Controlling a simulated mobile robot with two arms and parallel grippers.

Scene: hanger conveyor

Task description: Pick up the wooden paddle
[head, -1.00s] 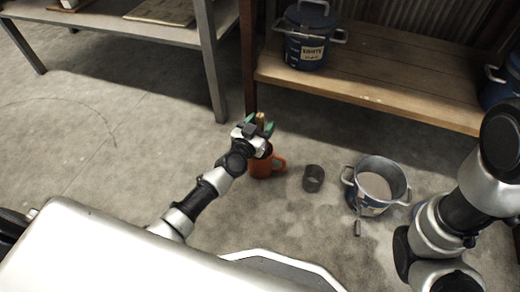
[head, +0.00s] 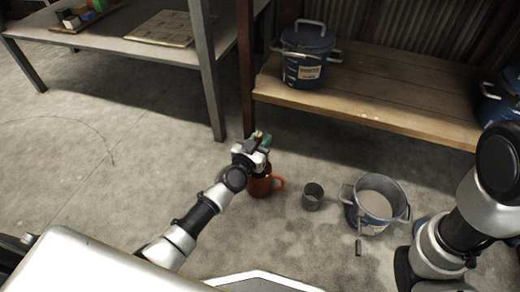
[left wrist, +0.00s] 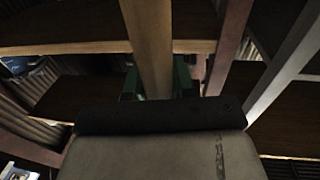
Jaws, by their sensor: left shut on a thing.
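The wooden paddle shows in the left wrist view as a pale brown wooden bar (left wrist: 150,45) running up from between the green fingers. Only a small end of the wooden paddle (head: 258,134) shows in the head view. My left gripper (head: 263,140) is shut on it, just above an orange mug (head: 262,187) on the floor. In the left wrist view my left gripper (left wrist: 158,83) has a green finger on each side of the wood. Whether the paddle's lower end is in the mug is hidden. My right arm is at the right; its gripper is not clearly visible.
A small grey cup (head: 312,197) and an open blue pot (head: 375,204) stand right of the mug on the floor. A lidded blue pot (head: 305,54) stands on the wooden shelf (head: 390,95). A metal table (head: 130,44) is at the upper left. The floor at left is clear.

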